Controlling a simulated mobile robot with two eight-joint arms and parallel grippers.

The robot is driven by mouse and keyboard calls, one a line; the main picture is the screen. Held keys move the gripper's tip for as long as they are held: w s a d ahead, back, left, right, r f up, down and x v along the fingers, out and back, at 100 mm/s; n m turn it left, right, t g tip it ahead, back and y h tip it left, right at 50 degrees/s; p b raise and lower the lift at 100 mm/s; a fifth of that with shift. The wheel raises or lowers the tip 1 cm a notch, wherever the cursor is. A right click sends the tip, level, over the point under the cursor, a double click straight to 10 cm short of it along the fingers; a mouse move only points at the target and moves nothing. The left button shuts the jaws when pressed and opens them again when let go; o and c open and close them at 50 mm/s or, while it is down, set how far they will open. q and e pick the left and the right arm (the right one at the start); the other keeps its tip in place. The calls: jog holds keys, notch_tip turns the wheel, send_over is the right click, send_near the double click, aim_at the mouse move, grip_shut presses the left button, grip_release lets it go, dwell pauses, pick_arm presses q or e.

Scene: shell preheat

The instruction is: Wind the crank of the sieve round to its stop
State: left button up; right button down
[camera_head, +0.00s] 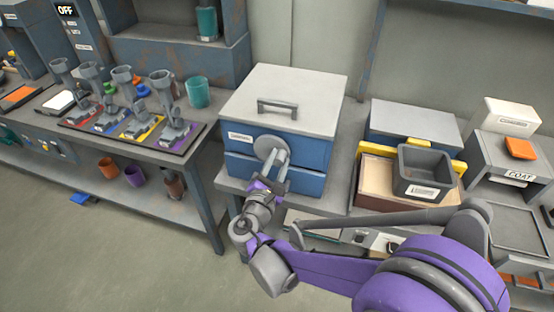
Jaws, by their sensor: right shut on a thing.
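The sieve looks to be the blue box (310,152) with a grey lid (292,92) and a dark lid handle (277,106), standing on the middle bench. Its crank, a round grey hub with an arm (270,148), is on the front face. My right gripper (268,184) is at the front of the box, at the lower end of the crank, and is shut on the crank. The gripper hides the crank's grip and part of the box's lower front. My left gripper is not in view.
A grey bin (424,172) sits right of the box in a yellow-edged holder (382,150). On the left bench several grey funnel-topped stands sit on coloured mats beside a teal cup (198,92). My right arm crosses the lower right. Open floor (120,245) lies at lower left.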

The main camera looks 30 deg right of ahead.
jog(key=m, duration=0.1)
jog(key=f+m, duration=0.1)
jog(key=m, duration=0.2)
jog(key=shift+f+m, duration=0.25)
jog(key=shift+m, duration=0.05)
jog(key=m, duration=0.1)
jog(key=f+m, duration=0.1)
jog(key=m, duration=0.1)
jog(key=m+b, duration=0.1)
jog(key=m, duration=0.1)
jog(key=shift+w+a+f, duration=0.15)
jog(key=shift+w+a, duration=0.1)
jog(key=shift+a, duration=0.05)
jog(key=m, duration=0.5)
jog(key=shift+w+a+f, duration=0.3)
jog(key=shift+w+f, duration=0.1)
jog(key=m, duration=0.3)
jog(key=w+a+m, duration=0.1)
jog(key=m, duration=0.1)
jog(key=shift+f, duration=0.15)
jog(key=shift+m, duration=0.3)
jog(key=c, duration=0.5)
grip_release()
